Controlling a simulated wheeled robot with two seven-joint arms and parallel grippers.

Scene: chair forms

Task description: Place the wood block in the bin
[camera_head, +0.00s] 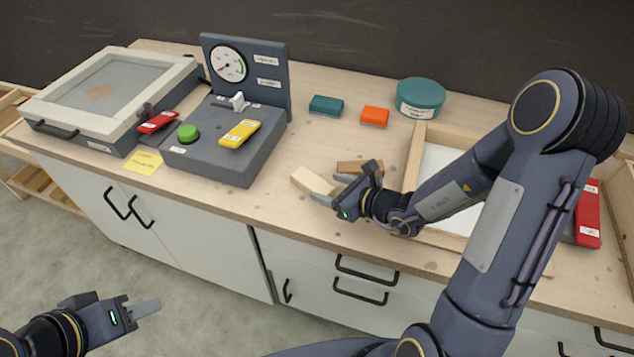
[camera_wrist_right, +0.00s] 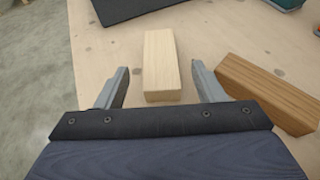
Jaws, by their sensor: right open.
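A pale wood block (camera_head: 313,181) lies on the wooden worktop in front of my right gripper (camera_head: 332,188). My right gripper is open, and in the right wrist view the pale block (camera_wrist_right: 162,65) lies ahead between its two fingers, not clasped. A brown wood block (camera_head: 360,167) lies just beyond; in the right wrist view it shows beside the right finger (camera_wrist_right: 268,92). A light wooden-walled tray (camera_head: 413,160) with a white floor, perhaps the bin, stands at the right, partly hidden by my right arm. My left gripper (camera_head: 146,307) hangs at lower left, away from the worktop; its opening is unclear.
A grey control box with a gauge (camera_head: 228,65), green button and yellow block (camera_head: 240,133) stands left of centre. A teal block (camera_head: 326,104), orange block (camera_head: 374,117) and round teal tin (camera_head: 420,95) lie at the back. A red item (camera_head: 588,215) is far right.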

